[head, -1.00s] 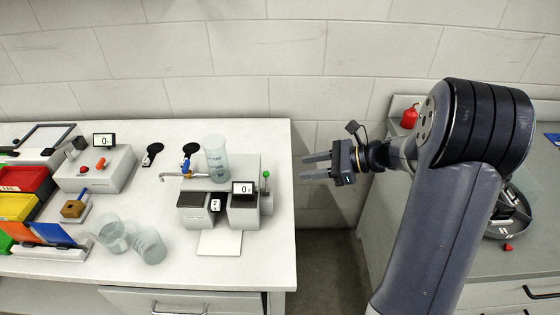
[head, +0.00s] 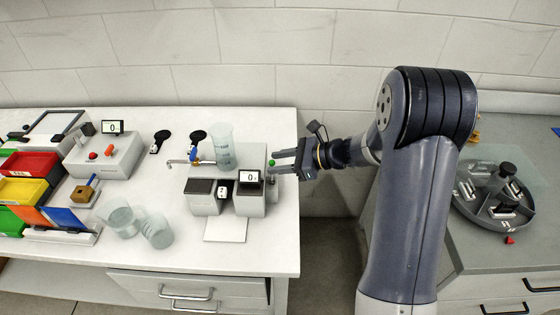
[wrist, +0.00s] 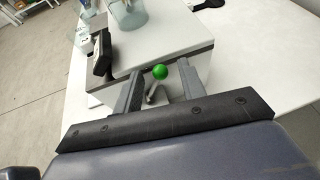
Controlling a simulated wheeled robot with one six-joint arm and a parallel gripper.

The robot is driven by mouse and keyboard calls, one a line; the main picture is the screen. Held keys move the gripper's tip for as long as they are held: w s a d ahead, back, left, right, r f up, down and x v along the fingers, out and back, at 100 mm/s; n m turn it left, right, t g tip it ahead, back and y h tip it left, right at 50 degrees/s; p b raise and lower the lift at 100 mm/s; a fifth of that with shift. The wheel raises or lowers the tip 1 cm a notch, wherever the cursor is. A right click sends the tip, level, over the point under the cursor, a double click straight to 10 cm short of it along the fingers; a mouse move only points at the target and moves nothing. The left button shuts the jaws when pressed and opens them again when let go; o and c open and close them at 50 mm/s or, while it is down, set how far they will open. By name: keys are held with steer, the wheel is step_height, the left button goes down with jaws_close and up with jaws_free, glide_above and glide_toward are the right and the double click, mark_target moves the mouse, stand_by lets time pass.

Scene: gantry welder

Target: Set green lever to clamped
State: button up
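The green lever's ball knob (head: 271,162) shows at the right side of the grey gantry welder (head: 249,203). In the wrist view the green knob (wrist: 160,72) stands on a short metal stem on the side of the machine. My gripper (head: 284,164) is at the machine's right side with its fingers pointing left at the lever. In the wrist view my gripper (wrist: 158,85) is open, with one finger on each side of the lever. The knob appears between the fingertips; I cannot tell whether either finger touches it. Part of the stem is hidden.
A clear beaker (head: 222,148) stands behind the machine's display. Two clear cups (head: 157,232) are at the front left. Coloured bins (head: 28,165) and a second machine (head: 105,155) are further left. A gap separates this bench from the right counter with a round tray (head: 490,213).

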jaws_close()
steer(key=shift+s+f+b, duration=0.1)
steer(key=shift+b, duration=0.45)
steer(key=s+n+t+y+b, duration=0.1)
steer(key=s+n+b, duration=0.1)
steer(key=b, duration=0.6)
steer(key=s+n+t+b, duration=0.2)
steer(key=n+b, duration=0.2)
steer(key=b, duration=0.5)
steer(key=s+n+t+y+b, duration=0.1)
steer(key=n+t+b, duration=0.1)
steer(key=b, duration=0.7)
steer(key=shift+s+f+n+y, duration=0.3)
steer(key=shift+s+f+n, duration=0.1)
steer(key=shift+r, duration=0.1)
jaws_free()
